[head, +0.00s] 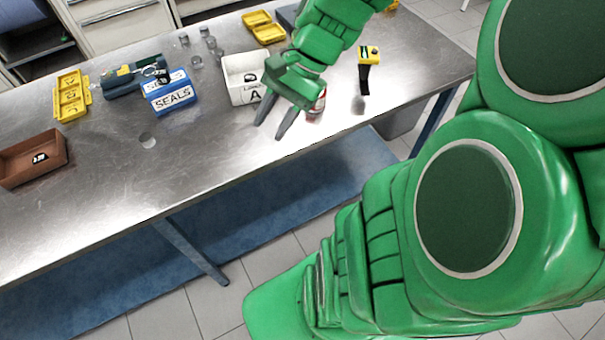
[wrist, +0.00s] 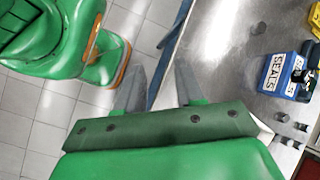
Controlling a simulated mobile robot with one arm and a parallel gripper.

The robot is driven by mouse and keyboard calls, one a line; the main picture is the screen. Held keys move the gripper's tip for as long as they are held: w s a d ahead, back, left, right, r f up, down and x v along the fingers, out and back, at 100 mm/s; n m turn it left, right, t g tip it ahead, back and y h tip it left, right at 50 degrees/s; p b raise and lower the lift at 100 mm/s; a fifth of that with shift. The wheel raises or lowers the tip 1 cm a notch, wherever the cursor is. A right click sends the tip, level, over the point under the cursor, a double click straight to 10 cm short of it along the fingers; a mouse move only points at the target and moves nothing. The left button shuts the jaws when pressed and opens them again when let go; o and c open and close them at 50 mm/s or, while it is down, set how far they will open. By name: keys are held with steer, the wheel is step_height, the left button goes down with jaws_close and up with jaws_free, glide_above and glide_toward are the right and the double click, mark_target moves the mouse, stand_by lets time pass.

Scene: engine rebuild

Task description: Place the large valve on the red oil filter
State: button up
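My gripper (head: 271,130) points down over the front part of the metal table in the head view, fingers apart. In the wrist view my gripper (wrist: 160,72) is also open, with nothing between the fingers. A red and white can (head: 317,104), which looks like the oil filter, stands just right of my gripper, partly hidden by it. I cannot tell which item is the large valve. Several small grey metal pieces (head: 211,42) stand at the back, and a grey round piece (head: 147,140) lies alone left of centre.
A white bin marked A (head: 241,92) stands close behind my gripper. A blue SEALS box (head: 172,98), a dark green tool (head: 120,82), yellow cases (head: 71,95) and a brown tray (head: 33,160) are left. The front left table is clear.

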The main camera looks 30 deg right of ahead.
steer(key=s+a+n+g+h, duration=0.1)
steer(key=s+n+h, duration=0.5)
steer(key=s+n, duration=0.4)
steer(key=shift+s+a+n+h, duration=0.2)
steer(key=shift+s+n+h, duration=0.2)
steer(key=shift+s, duration=1.25)
